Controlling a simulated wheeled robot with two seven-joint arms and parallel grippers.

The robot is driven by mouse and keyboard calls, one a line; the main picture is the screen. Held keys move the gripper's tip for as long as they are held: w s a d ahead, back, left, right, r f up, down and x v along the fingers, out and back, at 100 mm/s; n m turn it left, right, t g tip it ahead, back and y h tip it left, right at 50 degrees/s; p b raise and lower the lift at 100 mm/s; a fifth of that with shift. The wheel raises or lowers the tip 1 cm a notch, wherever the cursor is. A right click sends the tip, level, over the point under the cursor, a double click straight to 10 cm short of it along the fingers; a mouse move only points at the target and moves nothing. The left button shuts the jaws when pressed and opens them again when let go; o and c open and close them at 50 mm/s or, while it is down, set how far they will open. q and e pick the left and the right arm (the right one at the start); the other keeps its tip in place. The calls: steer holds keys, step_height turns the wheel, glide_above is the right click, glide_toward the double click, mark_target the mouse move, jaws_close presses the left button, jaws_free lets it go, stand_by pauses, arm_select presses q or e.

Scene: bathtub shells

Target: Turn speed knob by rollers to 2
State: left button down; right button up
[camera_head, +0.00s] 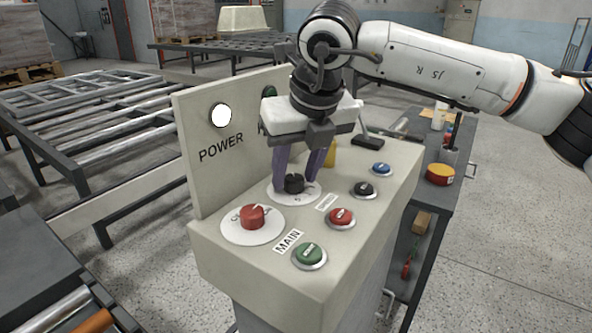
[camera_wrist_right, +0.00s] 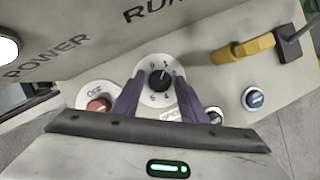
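The speed knob (camera_head: 293,184) is a small black knob on a white numbered dial on top of the beige control console. In the right wrist view the knob (camera_wrist_right: 159,79) shows a light mark that seems to point up and slightly right, near the 1; the small digits are hard to read. My right gripper (camera_head: 296,185) points down over the dial, its two purple fingers on either side of the knob. In the right wrist view the gripper (camera_wrist_right: 159,74) is open, with gaps between fingers and knob. My left gripper is not in view.
A red knob (camera_head: 252,217) on a white dial, a green button (camera_head: 309,254), a red button (camera_head: 341,218), a black button (camera_head: 364,190) and a blue button (camera_head: 381,169) surround the dial. The upright panel (camera_head: 195,130) closes the left side.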

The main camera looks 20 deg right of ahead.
steer(key=c, duration=0.8)
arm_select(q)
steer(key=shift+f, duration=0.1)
arm_select(e)
steer(key=shift+o, duration=0.2)
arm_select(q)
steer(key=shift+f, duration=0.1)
arm_select(e)
steer(key=shift+a+f+m+h+b, duration=0.1)
steer(key=shift+m+h+b, duration=0.2)
steer(key=shift+m+b, duration=0.5)
steer(key=shift+m+h+b, duration=0.5)
steer(key=shift+m+b, duration=0.2)
steer(key=shift+m, duration=0.5)
steer(key=shift+a+m+h+b, duration=0.15)
steer(key=shift+m+h+b, duration=0.25)
steer(key=shift+m, duration=0.7)
steer(key=shift+w+m+g+h, duration=0.1)
steer(key=shift+m+g+h, duration=0.2)
steer(key=shift+m, duration=0.6)
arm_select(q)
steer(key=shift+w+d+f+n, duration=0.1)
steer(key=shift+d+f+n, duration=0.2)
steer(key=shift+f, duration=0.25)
arm_select(e)
steer(key=shift+m, duration=0.4)
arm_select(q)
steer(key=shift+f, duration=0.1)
arm_select(e)
steer(key=shift+r, duration=0.2)
